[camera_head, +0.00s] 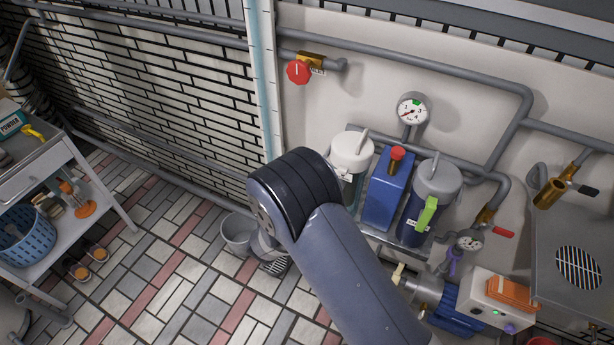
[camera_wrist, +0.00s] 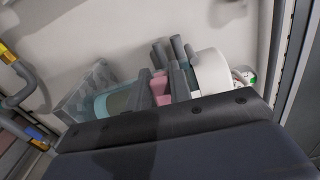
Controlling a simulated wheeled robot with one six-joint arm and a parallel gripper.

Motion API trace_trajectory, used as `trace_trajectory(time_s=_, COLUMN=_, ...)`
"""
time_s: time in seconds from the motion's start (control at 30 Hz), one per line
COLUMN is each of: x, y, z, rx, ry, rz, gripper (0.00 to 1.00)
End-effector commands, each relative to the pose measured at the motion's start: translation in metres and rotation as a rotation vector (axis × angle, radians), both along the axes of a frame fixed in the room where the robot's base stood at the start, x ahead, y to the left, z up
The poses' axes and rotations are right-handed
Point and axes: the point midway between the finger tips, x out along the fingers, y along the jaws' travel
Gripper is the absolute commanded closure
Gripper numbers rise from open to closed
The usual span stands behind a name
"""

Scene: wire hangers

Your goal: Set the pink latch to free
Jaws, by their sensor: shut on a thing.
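The pink latch (camera_wrist: 160,88) shows in the wrist view, against the side of a canister with a white cap (camera_wrist: 211,72) and a clear, greenish body (camera_wrist: 119,101). My gripper (camera_wrist: 163,80) is shut on the pink latch, with grey fingers on both sides of it. In the head view, the white-capped canister (camera_head: 351,152) stands at the left of the row by the wall. My arm hides its lower part, the latch and my gripper there.
A blue housing (camera_head: 388,190) and a dark canister with a green latch (camera_head: 426,213) stand to the right. Pipes and a gauge (camera_head: 411,110) are on the wall above. A grey bucket (camera_head: 237,233) is on the floor.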

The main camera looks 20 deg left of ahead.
Motion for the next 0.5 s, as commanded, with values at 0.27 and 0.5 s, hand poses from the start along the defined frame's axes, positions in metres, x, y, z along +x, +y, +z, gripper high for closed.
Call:
trace_trajectory(time_s=0.27, x=-0.0002, y=0.0003, z=-0.0067, rx=-0.075, ry=0.007, rz=0.000, gripper=1.00)
trace_trajectory(time_s=0.5, x=-0.0002, y=0.0002, z=-0.0080, rx=-0.088, ry=0.008, rz=0.001, gripper=1.00)
